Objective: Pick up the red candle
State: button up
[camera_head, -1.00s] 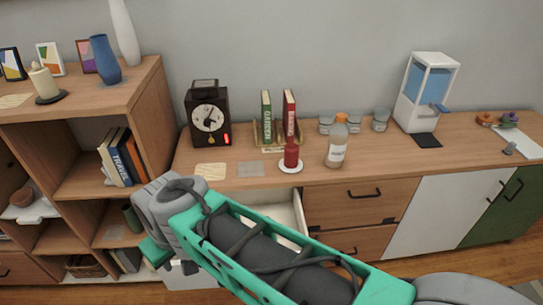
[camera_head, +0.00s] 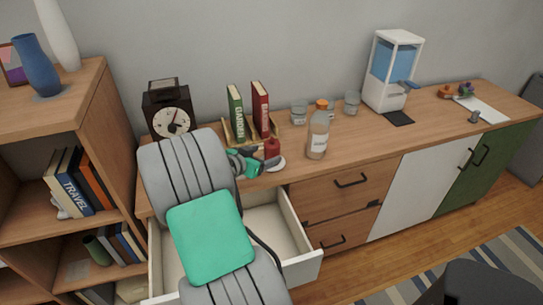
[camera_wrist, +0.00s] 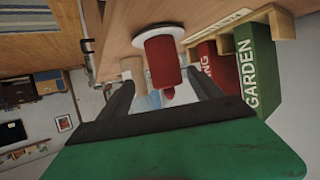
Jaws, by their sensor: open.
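The red candle (camera_head: 272,149) stands upright on a small white round plate (camera_head: 277,164) near the front of the wooden counter. My gripper (camera_head: 262,163) is just left of the candle in the head view, and its fingertips partly cover the candle's lower part. In the wrist view the candle (camera_wrist: 160,60) shows upside down with its white plate (camera_wrist: 151,32), framed between my two spread fingers (camera_wrist: 160,80). My gripper is open and empty. I cannot tell whether the fingertips reach either side of the candle.
A clear bottle with an orange cap (camera_head: 318,135) stands right of the candle. A green book (camera_head: 236,112) and a red book (camera_head: 261,108) stand in a wooden holder behind it. A clock (camera_head: 169,115) is at left. An open drawer (camera_head: 304,262) juts out below.

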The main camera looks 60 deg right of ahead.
aim_at(272, 151)
jog(key=x, duration=0.4)
jog(key=p+x, duration=0.1)
jog(key=x, duration=0.1)
jog(key=shift+w+d+f, duration=0.25)
jog(key=shift+w+d, duration=0.1)
jog(key=shift+r, duration=0.1)
grip_shut()
